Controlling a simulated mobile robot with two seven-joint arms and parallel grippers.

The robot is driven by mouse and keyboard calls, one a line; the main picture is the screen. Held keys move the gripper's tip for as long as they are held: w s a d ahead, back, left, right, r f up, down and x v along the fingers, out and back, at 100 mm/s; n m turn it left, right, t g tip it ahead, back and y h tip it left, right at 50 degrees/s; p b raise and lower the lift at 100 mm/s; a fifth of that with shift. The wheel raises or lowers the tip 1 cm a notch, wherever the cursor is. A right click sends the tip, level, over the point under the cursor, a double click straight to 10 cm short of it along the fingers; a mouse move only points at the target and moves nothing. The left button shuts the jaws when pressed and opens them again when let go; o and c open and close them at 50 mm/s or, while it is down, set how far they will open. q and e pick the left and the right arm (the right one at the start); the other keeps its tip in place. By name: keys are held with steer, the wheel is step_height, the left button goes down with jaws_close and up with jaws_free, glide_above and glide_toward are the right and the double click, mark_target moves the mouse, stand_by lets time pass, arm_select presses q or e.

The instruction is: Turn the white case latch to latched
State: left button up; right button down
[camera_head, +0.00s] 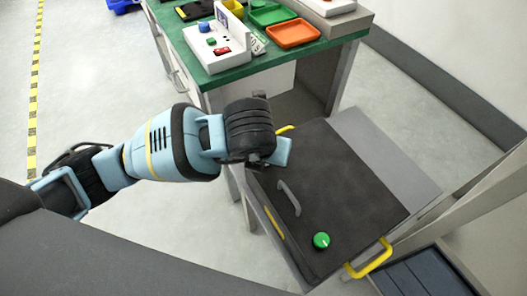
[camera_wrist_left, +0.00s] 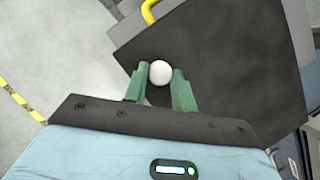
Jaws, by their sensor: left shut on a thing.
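The white case latch (camera_wrist_left: 160,73) shows in the left wrist view as a round white knob on the dark case lid. My left gripper (camera_wrist_left: 158,82) is shut on it, with one green finger on each side. Its turn angle cannot be told. In the head view my left arm reaches in from the left and my left gripper (camera_head: 270,163) is at the upper-left corner of the dark case (camera_head: 345,185). The latch is hidden there behind the gripper and wrist. My right gripper is in neither view.
A green-topped bench (camera_head: 262,66) with trays and a white device (camera_head: 217,50) stands behind.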

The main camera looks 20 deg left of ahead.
mark_target(262, 176)
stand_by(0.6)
arm_select(q)
steer(key=o, duration=1)
steer(key=p+v, duration=0.1)
steer(key=v, duration=0.6)
steer(key=shift+s+r, duration=0.15)
steer(key=shift+r, duration=0.25)
